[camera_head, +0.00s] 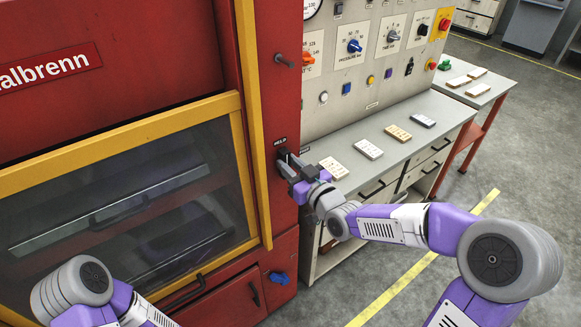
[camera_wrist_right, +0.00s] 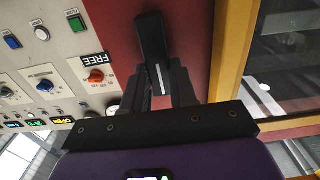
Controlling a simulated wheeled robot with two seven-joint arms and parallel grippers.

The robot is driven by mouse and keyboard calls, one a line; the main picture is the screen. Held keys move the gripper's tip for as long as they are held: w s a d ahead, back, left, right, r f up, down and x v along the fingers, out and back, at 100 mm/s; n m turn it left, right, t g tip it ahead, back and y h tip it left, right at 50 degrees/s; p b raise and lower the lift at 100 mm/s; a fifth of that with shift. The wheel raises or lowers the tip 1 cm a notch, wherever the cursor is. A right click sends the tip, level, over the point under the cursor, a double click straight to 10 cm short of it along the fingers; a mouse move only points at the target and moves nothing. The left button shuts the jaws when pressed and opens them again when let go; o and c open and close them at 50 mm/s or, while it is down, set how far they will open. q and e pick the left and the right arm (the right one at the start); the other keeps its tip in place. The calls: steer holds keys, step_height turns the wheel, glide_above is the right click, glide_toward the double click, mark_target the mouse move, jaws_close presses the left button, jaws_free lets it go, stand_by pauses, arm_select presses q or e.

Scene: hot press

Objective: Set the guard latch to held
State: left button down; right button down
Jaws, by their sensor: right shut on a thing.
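The guard latch is a dark lever (camera_wrist_right: 151,38) between my right gripper's fingers in the right wrist view. A pale stripe marks its near part. In the head view the latch is on the red press column, mostly hidden by my right gripper (camera_head: 289,163). A small HELD label (camera_head: 280,141) sits just above it there. A FREE label (camera_wrist_right: 93,60) shows upside down beside the lever in the wrist view. My right gripper is shut on the lever, and its fingers (camera_wrist_right: 160,88) also show there. My left gripper is out of view; only part of that arm shows.
The yellow-framed glass guard (camera_head: 120,190) is left of the latch. A control panel (camera_head: 350,90) with knobs and buttons stands to the right, above a grey bench (camera_head: 425,140) holding several small plates. Open floor lies right.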

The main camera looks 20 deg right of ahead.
steer(key=c, duration=0.9)
jaws_free()
steer(key=p+v, duration=0.1)
steer(key=v, duration=0.6)
steer(key=shift+s+p, duration=0.3)
steer(key=shift+d, duration=0.1)
